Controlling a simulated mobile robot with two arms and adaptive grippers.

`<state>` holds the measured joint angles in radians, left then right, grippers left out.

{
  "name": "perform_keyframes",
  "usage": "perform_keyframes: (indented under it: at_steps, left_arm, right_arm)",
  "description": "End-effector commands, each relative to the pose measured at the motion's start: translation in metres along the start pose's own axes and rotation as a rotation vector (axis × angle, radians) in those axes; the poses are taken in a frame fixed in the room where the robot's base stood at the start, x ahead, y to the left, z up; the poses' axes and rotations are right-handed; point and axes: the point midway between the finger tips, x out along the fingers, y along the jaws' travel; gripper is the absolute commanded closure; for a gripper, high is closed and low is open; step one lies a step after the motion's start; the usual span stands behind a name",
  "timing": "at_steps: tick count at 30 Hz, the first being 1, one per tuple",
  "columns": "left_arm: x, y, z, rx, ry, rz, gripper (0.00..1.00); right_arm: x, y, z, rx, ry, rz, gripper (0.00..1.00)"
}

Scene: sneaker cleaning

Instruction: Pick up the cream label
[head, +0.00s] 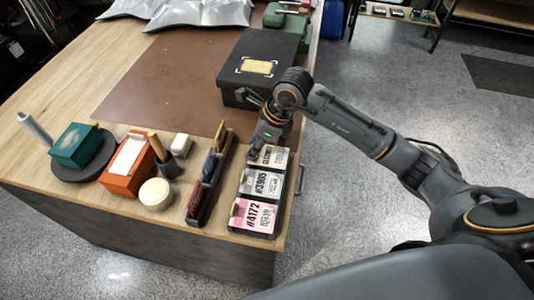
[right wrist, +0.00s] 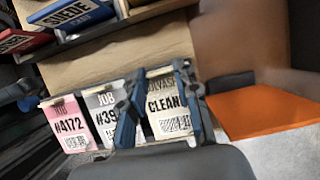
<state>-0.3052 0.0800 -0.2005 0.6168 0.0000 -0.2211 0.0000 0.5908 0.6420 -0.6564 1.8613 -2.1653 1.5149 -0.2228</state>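In the right wrist view the cream label (right wrist: 165,103) shows between my fingers. My right gripper (head: 262,146) is over its far left part and hides some of it. In the right wrist view my right gripper (right wrist: 160,108) has its two fingers apart, one on each side of the label's print. I cannot tell whether they touch it. My left gripper is not in view.
A grey label (head: 262,184) and a pink label (head: 253,215) lie nearer in the row. A dark rack (head: 208,190) stands left of them. A black box (head: 262,66) stands behind. An orange box (head: 127,165) and a white round tub (head: 156,194) stand farther left.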

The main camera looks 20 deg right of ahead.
Motion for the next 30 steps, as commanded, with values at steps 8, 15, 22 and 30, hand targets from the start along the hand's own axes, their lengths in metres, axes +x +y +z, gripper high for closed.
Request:
perform_keyframes:
  at_steps: [8, 15, 22, 30]
  left_arm:
    - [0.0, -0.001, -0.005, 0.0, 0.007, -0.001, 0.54]
    - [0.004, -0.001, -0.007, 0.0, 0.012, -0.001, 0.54]
    - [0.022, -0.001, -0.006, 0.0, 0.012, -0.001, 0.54]
    - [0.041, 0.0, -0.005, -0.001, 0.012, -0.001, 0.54]
  right_arm:
    - [0.001, 0.0, -0.001, 0.001, 0.003, 0.001, 0.8]
    - [-0.003, 0.0, 0.001, 0.0, 0.001, -0.001, 0.8]
    - [-0.03, 0.001, 0.011, -0.004, -0.002, -0.005, 0.8]
    - [-0.099, 0.043, 0.001, -0.005, 0.0, -0.007, 0.8]
